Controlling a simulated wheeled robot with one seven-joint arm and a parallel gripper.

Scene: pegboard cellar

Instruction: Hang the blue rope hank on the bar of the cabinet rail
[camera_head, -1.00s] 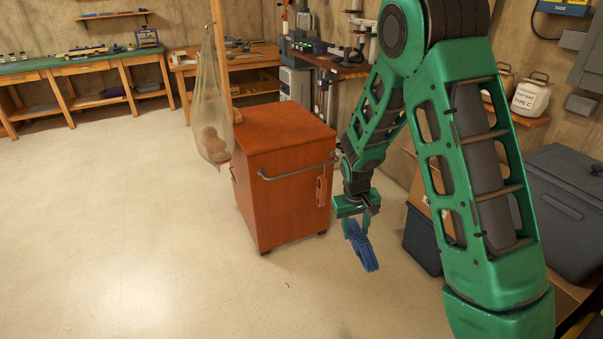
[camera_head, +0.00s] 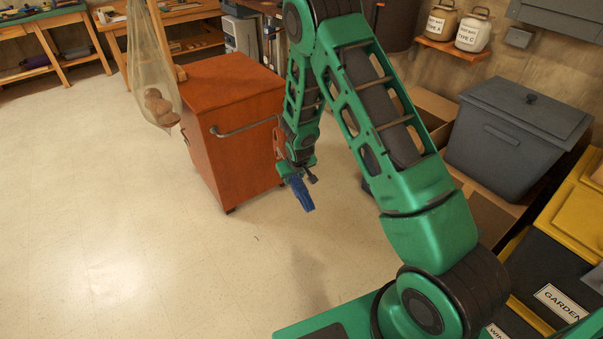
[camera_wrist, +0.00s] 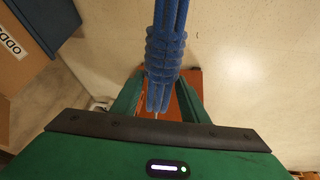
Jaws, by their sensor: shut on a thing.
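The blue rope hank (camera_head: 301,193) hangs from my gripper (camera_head: 294,174), tilted, above the floor to the right of the wooden cabinet. In the wrist view the hank (camera_wrist: 165,50) is wrapped around its middle, and its near end lies between the fingers of my gripper (camera_wrist: 157,100). The gripper is shut on it. The orange-brown cabinet (camera_head: 222,150) carries a grey rail (camera_head: 245,129) along its upper side. The rail's right end is hidden behind my arm. The hank is apart from the rail and lower than it in the head view.
A net bag of brown round things (camera_head: 150,60) hangs at the cabinet's left. A lidded grey bin (camera_head: 510,135) and yellow-lidded boxes (camera_head: 575,215) stand on the right. The floor (camera_head: 110,220) left and in front of the cabinet is clear.

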